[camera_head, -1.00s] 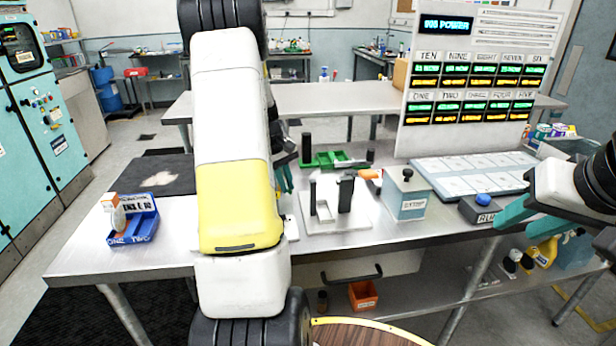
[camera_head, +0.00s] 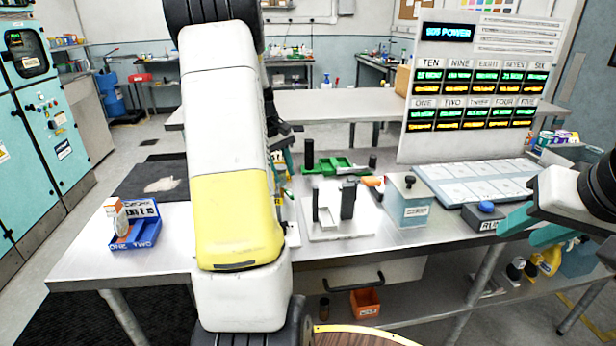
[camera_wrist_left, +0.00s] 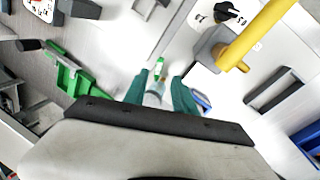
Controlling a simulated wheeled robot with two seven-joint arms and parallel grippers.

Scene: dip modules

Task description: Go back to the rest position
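My left arm stands across the left-centre of the head view and hides most of my left gripper. In the left wrist view its two teal fingers (camera_wrist_left: 162,88) are spread apart. A small pale and green item shows between them; I cannot tell whether it is beyond them, and no grip on it is visible. My right gripper (camera_head: 530,228) is at the right edge of the head view, near the bench's front right. Its teal fingers are apart, with nothing seen between them.
The metal bench (camera_head: 165,262) carries a blue two-slot holder (camera_head: 134,234), a white fixture (camera_head: 340,228) with dark posts, a green tray (camera_head: 335,166), a grey box (camera_head: 405,208) with a black knob and a blue-button box (camera_head: 484,214). A display panel (camera_head: 478,90) stands behind.

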